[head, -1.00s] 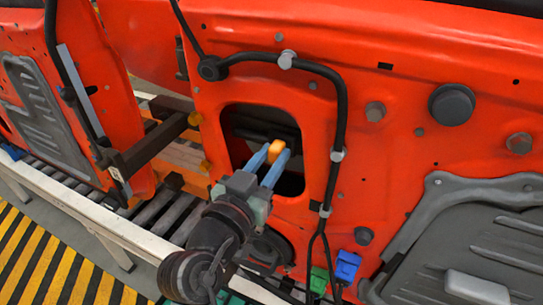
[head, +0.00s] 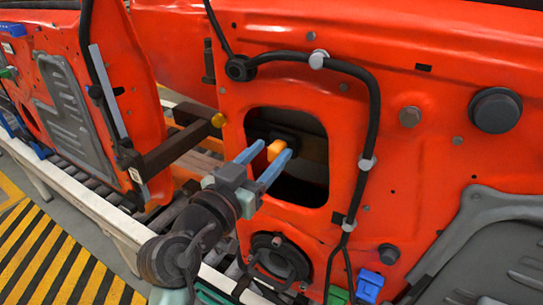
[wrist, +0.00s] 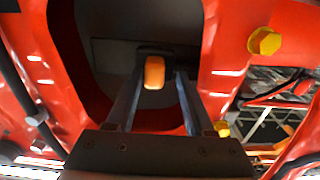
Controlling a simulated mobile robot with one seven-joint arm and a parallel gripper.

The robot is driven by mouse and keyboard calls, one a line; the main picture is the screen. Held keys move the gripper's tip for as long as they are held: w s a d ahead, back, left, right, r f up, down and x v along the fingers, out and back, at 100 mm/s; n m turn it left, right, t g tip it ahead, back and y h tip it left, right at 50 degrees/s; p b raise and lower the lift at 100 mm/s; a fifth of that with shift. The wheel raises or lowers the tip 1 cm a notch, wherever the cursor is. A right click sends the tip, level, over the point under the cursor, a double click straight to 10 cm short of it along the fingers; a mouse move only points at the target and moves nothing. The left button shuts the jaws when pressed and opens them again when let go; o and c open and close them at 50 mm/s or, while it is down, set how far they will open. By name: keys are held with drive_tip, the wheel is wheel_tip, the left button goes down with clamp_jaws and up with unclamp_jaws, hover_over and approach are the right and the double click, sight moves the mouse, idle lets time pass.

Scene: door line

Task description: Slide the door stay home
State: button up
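The door stay shows as an orange block (head: 277,149) with a dark part behind it, in the cut-out of the red door (head: 400,60). The orange block also shows in the middle of the wrist view (wrist: 154,72). My gripper (head: 272,156) comes in from the lower left with its two blue fingers either side of the block. In the head view the fingers sit close against it. In the wrist view my gripper (wrist: 157,90) shows narrow dark strips beside the block, so contact is hard to see. The stay's far end is hidden inside the door.
A black cable (head: 374,100) runs around the cut-out's top and right. A dark bracket (head: 175,150) with a yellow knob stands left, by a second red door (head: 125,60). A black round part (head: 280,258) lies below the cut-out. Striped floor (head: 60,260) is at lower left.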

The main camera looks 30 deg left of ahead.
drive_tip(key=shift+o, duration=0.2)
drive_tip(key=shift+d, duration=0.1)
drive_tip(key=shift+s+f, duration=0.1)
drive_tip(key=shift+s, duration=0.2)
drive_tip(key=s+b, duration=0.4)
drive_tip(key=s, duration=0.8)
drive_tip(key=shift+s+a, duration=0.2)
drive_tip(key=shift+a, duration=0.05)
